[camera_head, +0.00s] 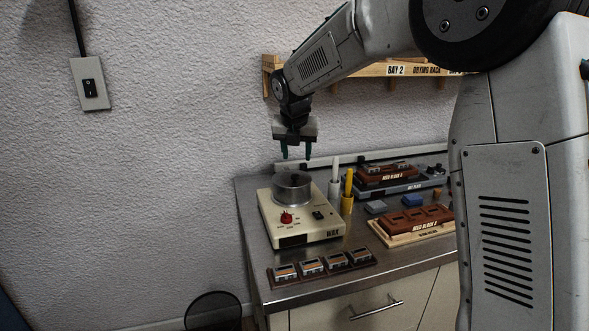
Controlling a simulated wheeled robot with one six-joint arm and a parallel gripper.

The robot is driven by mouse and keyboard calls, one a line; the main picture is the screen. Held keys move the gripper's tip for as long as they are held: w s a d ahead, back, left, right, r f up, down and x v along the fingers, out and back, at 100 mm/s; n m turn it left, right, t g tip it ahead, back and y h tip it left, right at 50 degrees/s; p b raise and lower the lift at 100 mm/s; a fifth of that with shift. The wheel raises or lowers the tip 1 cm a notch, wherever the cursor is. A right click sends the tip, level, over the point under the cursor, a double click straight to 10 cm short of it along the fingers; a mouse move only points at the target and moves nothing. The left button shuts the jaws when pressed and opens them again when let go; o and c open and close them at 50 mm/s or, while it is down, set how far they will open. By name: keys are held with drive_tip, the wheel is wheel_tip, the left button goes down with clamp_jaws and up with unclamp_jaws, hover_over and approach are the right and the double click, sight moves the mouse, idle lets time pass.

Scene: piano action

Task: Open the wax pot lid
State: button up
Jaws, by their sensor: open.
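The wax pot (293,187) is a grey metal cylinder set on a cream heater unit (306,233) marked WAX, with a red knob and a black switch on its front. It stands near the left end of the metal worktop. The pot's top rim shows, but at this size I cannot tell how the lid sits on it. My gripper (296,152) points down above the pot, its two teal fingers apart and empty. It is clear of the pot by a small gap.
White and yellow holders (347,196) stand right of the pot. A row of small blocks (322,264) lies in front. Wooden reed blocks (411,221) and a hot plate (432,181) are farther right. A drying rack (372,71) hangs on the wall behind my arm.

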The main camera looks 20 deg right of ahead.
sight(295, 175)
drive_tip(key=shift+n, duration=0.3)
drive_tip(key=x, duration=0.5)
drive_tip(key=a+x, duration=0.1)
drive_tip(key=x, duration=0.1)
drive_tip(key=shift+w+d+f, duration=0.1)
drive_tip(key=shift+f, duration=0.3)
clamp_jaws()
